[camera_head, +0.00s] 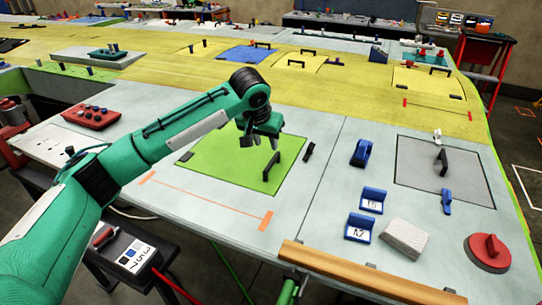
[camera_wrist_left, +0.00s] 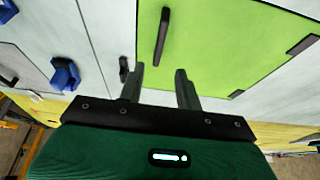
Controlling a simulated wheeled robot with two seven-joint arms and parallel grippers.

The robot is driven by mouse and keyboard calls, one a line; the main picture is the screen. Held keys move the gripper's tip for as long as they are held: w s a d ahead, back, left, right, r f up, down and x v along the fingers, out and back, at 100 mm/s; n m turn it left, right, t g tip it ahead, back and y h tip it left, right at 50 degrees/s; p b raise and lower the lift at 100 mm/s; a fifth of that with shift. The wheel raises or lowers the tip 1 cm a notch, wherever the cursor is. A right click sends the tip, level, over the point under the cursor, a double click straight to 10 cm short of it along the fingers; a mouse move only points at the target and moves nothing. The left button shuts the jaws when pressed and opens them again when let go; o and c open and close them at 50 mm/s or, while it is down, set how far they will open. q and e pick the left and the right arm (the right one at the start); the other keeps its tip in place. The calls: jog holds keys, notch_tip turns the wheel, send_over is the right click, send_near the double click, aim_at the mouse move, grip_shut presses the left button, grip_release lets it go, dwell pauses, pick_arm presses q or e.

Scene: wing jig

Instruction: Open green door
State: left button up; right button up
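The green door (camera_head: 240,162) is a flat square panel lying closed in the light grey wing surface. Its black bar handle (camera_head: 271,167) stands near the right edge of the panel. In the left wrist view the door (camera_wrist_left: 230,45) fills the upper right, with the handle (camera_wrist_left: 162,36) near its side edge. My left gripper (camera_head: 260,143) is above the far part of the door, apart from the handle. The wrist view shows its two fingers (camera_wrist_left: 162,80) spread with nothing between them. My right gripper is not seen.
A small black latch piece (camera_head: 308,151) sits just right of the door. Blue clamp (camera_head: 362,153), blue label holders (camera_head: 372,200), a grey block (camera_head: 404,237) and a red knob (camera_head: 488,252) stand further right. A grey door (camera_head: 425,170) has its own black handle.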

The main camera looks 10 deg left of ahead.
aim_at(272, 161)
pick_arm(q)
jog(key=p+x, duration=0.2)
jog(key=x, duration=0.7)
jog(key=shift+d+f, duration=0.1)
jog(key=shift+f, duration=0.05)
jog(key=shift+c, duration=0.8)
grip_shut()
